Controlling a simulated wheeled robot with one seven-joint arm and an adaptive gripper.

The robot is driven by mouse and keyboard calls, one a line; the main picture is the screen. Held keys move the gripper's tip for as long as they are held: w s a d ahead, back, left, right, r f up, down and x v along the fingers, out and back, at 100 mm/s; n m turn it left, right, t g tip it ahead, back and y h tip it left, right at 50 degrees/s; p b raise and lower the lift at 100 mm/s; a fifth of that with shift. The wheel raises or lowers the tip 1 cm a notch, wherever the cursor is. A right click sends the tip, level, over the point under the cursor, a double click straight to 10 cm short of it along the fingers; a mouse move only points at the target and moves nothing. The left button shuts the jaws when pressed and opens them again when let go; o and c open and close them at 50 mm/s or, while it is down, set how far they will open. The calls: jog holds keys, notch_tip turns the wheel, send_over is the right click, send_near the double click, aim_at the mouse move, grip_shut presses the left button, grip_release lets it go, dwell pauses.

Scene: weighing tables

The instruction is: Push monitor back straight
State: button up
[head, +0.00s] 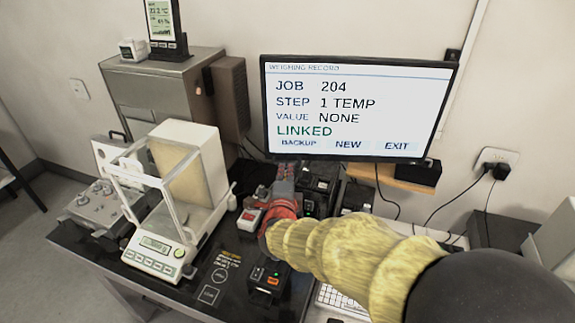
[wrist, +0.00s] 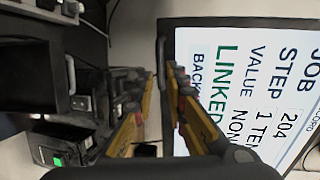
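The monitor (head: 355,108) hangs at the back wall. Its lit screen reads WEIGHING RECORD, JOB 204, LINKED. Its right edge slants and looks wider at the top. My gripper (head: 283,172) is just below the left part of the monitor's lower edge, at the end of my arm coming from lower right. In the wrist view the monitor (wrist: 255,85) fills the right side, turned sideways, its dark lower edge running between the fingers in the picture. The gripper (wrist: 162,72) has a narrow gap between its fingertips and holds nothing visible. Whether it touches the monitor I cannot tell.
A glass-walled balance (head: 185,180) stands left on the black table. A grey cabinet (head: 155,90) is behind it. A small printer-like device (head: 267,280) sits before my gripper, a keyboard (head: 342,302) beside my arm. Cables hang by the wall socket (head: 497,160).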

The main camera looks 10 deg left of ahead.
aim_at(287, 165)
jog(key=b+x, duration=0.1)
jog(key=x, duration=0.5)
grip_shut()
dwell(0.7)
jog(key=w+a+m+h+p, duration=0.1)
jog(key=w+a+h+p, duration=0.1)
jog(key=w, duration=0.5)
jog(key=w+a+m+h+p, duration=0.2)
jog(key=w+a+p, duration=0.2)
jog(key=w+p, duration=0.2)
jog(key=shift+w+a+r+h, duration=0.2)
jog(key=shift+w+r+h, duration=0.15)
jog(key=shift+w, duration=0.7)
jog(key=shift+r, duration=0.2)
grip_release()
jog(key=shift+w+a, duration=0.1)
